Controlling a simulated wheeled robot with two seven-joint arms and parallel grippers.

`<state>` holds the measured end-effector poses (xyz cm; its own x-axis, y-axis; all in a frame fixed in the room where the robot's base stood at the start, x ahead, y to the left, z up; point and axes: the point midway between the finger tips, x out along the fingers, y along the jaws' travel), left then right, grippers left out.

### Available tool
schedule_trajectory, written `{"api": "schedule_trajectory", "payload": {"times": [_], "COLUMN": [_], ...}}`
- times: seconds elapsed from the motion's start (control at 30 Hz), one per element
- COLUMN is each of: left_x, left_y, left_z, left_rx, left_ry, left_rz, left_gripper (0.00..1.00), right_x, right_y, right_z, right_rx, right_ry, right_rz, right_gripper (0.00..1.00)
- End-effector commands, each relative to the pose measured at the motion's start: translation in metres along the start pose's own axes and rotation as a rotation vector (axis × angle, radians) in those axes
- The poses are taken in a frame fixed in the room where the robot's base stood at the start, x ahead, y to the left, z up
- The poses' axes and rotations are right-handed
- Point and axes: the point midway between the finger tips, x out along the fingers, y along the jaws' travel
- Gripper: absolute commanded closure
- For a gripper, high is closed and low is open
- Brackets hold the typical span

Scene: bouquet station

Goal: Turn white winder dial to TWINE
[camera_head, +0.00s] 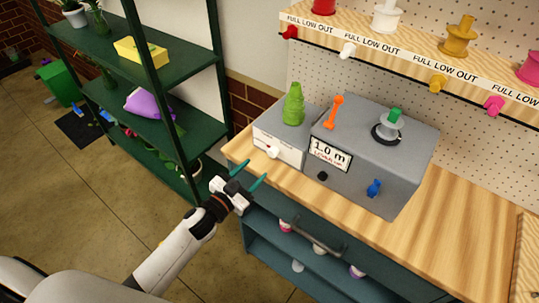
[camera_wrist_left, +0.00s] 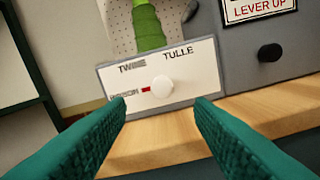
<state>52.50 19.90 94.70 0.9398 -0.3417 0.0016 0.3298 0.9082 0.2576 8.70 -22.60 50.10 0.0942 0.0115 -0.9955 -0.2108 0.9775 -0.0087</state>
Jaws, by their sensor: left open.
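The white winder dial (camera_head: 273,152) is on the light front panel of the winder, left of the grey box. In the left wrist view the round white dial (camera_wrist_left: 162,85) has a red mark on its left side, toward the label that reads as RIBBON. The TWINE label (camera_wrist_left: 132,66) is up and left of it, and TULLE (camera_wrist_left: 178,52) is up and right. My left gripper (camera_head: 254,173) is open and empty in front of the panel, its green fingers (camera_wrist_left: 160,108) apart below the dial and not touching it. My right gripper is out of view.
The grey box (camera_head: 375,150) carries a "1.0 m" display, an orange lever (camera_head: 334,112), a black knob (camera_head: 322,176) and a blue knob (camera_head: 374,188). A green spool (camera_head: 293,103) stands above the panel. The wooden counter's right side is clear. Green shelves (camera_head: 150,110) stand left.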

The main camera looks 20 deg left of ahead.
Motion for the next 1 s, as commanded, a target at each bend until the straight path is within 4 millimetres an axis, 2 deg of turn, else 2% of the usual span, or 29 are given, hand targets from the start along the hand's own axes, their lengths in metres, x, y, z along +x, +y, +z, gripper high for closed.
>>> {"api": "schedule_trajectory", "payload": {"times": [0.03, 0.2, 0.4, 0.8, 0.87, 1.0], "left_x": [0.013, 0.046, 0.071, 0.079, 0.078, 0.078], "left_y": [0.001, 0.000, 0.000, 0.000, 0.000, 0.000], "left_z": [0.003, 0.002, 0.000, -0.001, -0.001, -0.001], "left_rx": [-0.001, -0.003, -0.002, -0.001, -0.001, -0.001], "left_ry": [-0.003, -0.001, 0.000, 0.002, 0.002, 0.002], "left_rz": [0.001, 0.000, 0.001, 0.000, 0.000, 0.000], "left_gripper": [0.52, 0.52, 0.52, 0.52, 0.60, 0.83], "right_x": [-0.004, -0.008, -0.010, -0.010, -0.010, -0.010], "right_y": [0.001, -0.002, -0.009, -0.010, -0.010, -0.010], "right_z": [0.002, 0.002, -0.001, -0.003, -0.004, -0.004], "right_rx": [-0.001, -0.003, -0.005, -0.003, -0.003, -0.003], "right_ry": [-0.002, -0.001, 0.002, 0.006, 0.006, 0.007], "right_rz": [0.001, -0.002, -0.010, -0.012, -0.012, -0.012], "right_gripper": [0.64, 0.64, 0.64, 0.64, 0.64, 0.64]}}
